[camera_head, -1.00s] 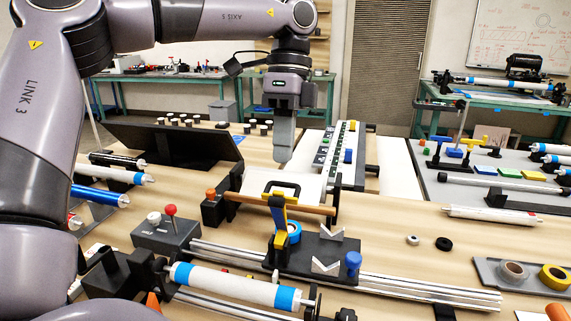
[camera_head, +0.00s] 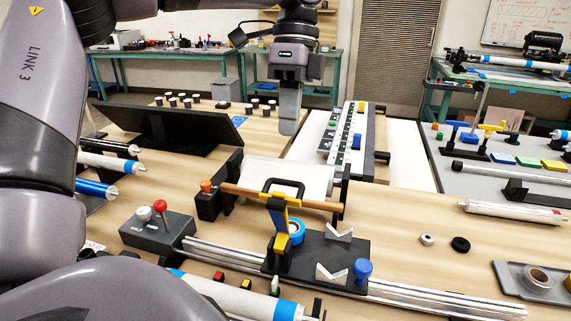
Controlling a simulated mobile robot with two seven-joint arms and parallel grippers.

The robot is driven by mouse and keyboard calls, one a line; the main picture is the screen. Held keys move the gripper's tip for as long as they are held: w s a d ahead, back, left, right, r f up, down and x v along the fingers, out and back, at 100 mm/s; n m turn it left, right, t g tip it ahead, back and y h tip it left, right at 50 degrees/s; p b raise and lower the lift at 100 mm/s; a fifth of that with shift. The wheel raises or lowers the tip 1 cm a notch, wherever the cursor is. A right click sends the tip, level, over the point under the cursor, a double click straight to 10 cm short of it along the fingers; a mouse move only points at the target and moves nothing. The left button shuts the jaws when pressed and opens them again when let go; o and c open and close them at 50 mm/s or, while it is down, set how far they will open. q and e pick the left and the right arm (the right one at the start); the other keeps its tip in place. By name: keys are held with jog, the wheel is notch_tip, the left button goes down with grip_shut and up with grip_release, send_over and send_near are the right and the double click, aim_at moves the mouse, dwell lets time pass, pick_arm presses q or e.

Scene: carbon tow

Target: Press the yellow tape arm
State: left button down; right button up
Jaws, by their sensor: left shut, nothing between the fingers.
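The yellow tape arm (camera_head: 279,218) stands upright on a black carriage plate (camera_head: 312,276) in the middle of the head view. A black handle loop (camera_head: 283,186) is at its top, and a blue tape roll (camera_head: 296,231) sits beside it. My left gripper (camera_head: 289,125) points down, shut and empty. In the picture it is above and behind the arm, apart from it. My right gripper is not in view.
A wooden rod (camera_head: 315,204) runs behind the yellow arm. Silver rails (camera_head: 420,296) carry the carriage. A control box (camera_head: 157,228) with a red knob stands at left. A blue knob (camera_head: 362,270) rises at the plate's right end.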

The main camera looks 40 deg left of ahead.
pick_arm(q)
send_over(283, 215)
jog(key=w+a, duration=0.1)
jog(key=w, duration=0.1)
notch_tip(283, 215, down, 10)
jog(key=shift+a+r+p, duration=0.2)
jog(key=shift+r+p, duration=0.05)
jog(key=shift+p, duration=0.05)
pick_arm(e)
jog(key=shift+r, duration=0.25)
pick_arm(q)
jog(key=shift+s, duration=0.1)
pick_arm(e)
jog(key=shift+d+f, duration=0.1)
